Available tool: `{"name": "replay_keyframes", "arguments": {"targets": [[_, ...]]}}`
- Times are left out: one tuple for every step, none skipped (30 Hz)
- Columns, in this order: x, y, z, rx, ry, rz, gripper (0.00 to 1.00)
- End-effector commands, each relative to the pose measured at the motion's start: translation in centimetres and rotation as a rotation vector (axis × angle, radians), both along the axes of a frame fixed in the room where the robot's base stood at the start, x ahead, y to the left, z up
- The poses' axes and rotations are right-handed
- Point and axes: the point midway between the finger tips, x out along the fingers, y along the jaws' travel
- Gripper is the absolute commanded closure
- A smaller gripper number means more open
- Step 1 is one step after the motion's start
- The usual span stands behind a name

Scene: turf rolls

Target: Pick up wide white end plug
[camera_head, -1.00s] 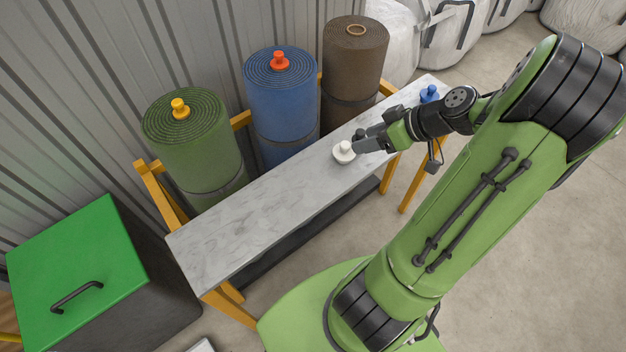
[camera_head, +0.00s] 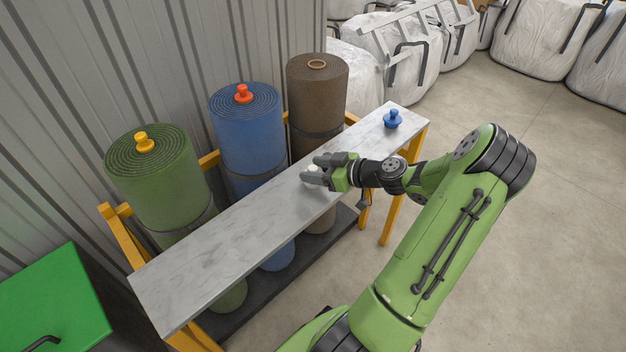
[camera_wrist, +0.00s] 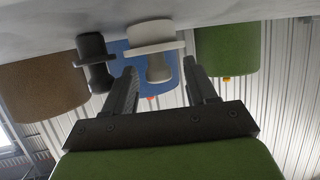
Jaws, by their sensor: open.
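The wide white end plug (camera_head: 313,169) stands on the marble-topped bench (camera_head: 215,248), partly hidden by my fingers. In the wrist view, which is upside down, its broad disc (camera_wrist: 150,34) sits on the bench top and its narrower knob shows between the fingertips. My gripper (camera_head: 312,170) is open, low over the bench, with a finger on either side of the plug; it also shows in the wrist view (camera_wrist: 160,68). I see no clear contact. A dark plug (camera_wrist: 93,52) stands close beside the white one in the wrist view, just outside one finger.
A blue plug (camera_head: 392,119) stands at the bench's far right end. Green (camera_head: 155,185), blue (camera_head: 247,130) and brown (camera_head: 317,95) rolls stand behind the bench, against the wall. The bench's left half is clear. A green-lidded bin (camera_head: 50,305) is at lower left.

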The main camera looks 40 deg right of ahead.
Motion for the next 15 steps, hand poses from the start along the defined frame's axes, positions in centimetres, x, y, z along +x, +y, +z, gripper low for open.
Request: {"name": "replay_keyframes", "arguments": {"targets": [[1.0, 0.3, -0.6, 0.001, -0.002, 0.004, 0.43], [1.4, 0.5, -0.8, 0.003, 0.000, 0.004, 0.43], [1.9, 0.5, -1.0, 0.002, 0.001, 0.002, 0.43], [2.2, 0.6, -1.1, 0.002, 0.000, 0.001, 0.43], [2.4, 0.7, -1.2, 0.001, 0.000, 0.002, 0.43], [2.6, 0.7, -1.2, 0.001, 0.001, 0.001, 0.43], [2.6, 0.7, -1.2, 0.001, 0.001, 0.001, 0.43], [2.6, 0.7, -1.2, 0.000, 0.002, 0.000, 0.43], [2.6, 0.7, -1.2, 0.000, 0.002, 0.000, 0.43], [2.6, 0.7, -1.2, 0.000, 0.002, 0.000, 0.43], [2.6, 0.7, -1.2, 0.000, 0.002, 0.000, 0.43], [2.5, 0.7, -1.2, 0.000, 0.002, 0.000, 0.46], [2.5, 0.7, -1.2, 0.001, 0.001, 0.000, 0.51], [2.5, 0.7, -1.1, 0.001, 0.001, 0.001, 0.56], [2.5, 0.7, -1.1, 0.001, 0.002, 0.001, 0.62]]}}
